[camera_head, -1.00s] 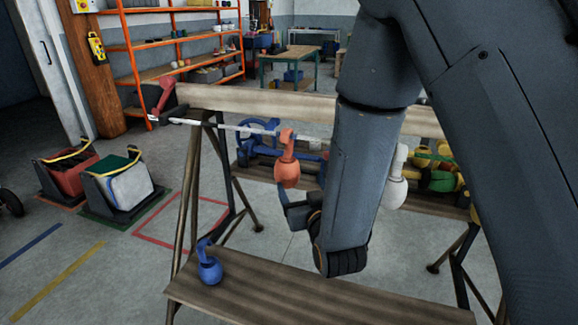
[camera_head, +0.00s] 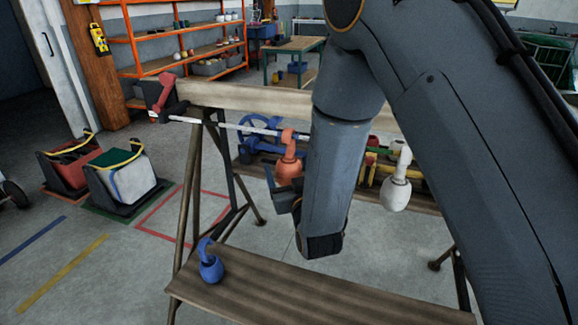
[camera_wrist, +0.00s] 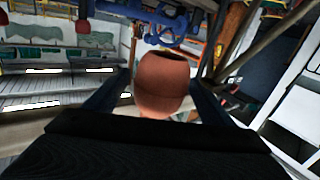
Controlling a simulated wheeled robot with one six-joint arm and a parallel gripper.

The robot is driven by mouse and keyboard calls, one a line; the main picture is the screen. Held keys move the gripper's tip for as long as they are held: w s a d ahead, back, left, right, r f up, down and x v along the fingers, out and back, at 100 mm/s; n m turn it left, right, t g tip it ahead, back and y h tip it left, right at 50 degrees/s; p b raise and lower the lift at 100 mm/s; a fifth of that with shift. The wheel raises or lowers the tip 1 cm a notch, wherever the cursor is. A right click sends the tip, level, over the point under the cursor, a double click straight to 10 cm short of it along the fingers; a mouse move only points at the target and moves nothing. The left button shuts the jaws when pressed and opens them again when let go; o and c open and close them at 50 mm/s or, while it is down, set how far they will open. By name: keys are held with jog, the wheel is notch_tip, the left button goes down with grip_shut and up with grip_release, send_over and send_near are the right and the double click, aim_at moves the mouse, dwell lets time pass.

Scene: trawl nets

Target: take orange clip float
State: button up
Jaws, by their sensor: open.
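The orange clip float (camera_head: 289,168) hangs by its hooked top from a pale line under the wooden beam. My gripper (camera_head: 277,189) is open, just below and beside the float, partly hidden by my own arm. In the wrist view the float's rounded orange body (camera_wrist: 163,85) lies between the two dark fingers (camera_wrist: 160,98), with space visible between it and at least the right finger. I cannot tell whether the left finger touches it.
A white float (camera_head: 396,188) hangs to the right, behind my arm. A blue float (camera_head: 210,265) stands on the lower plank (camera_head: 300,300). The wooden beam (camera_head: 250,97) runs above. Two bins (camera_head: 120,175) stand on the floor at left.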

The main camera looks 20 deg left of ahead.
jog(key=shift+x, duration=1.4)
jog(key=shift+c, duration=0.4)
jog(key=c, duration=1.1)
jog(key=shift+o, duration=0.2)
jog(key=shift+r, duration=0.1)
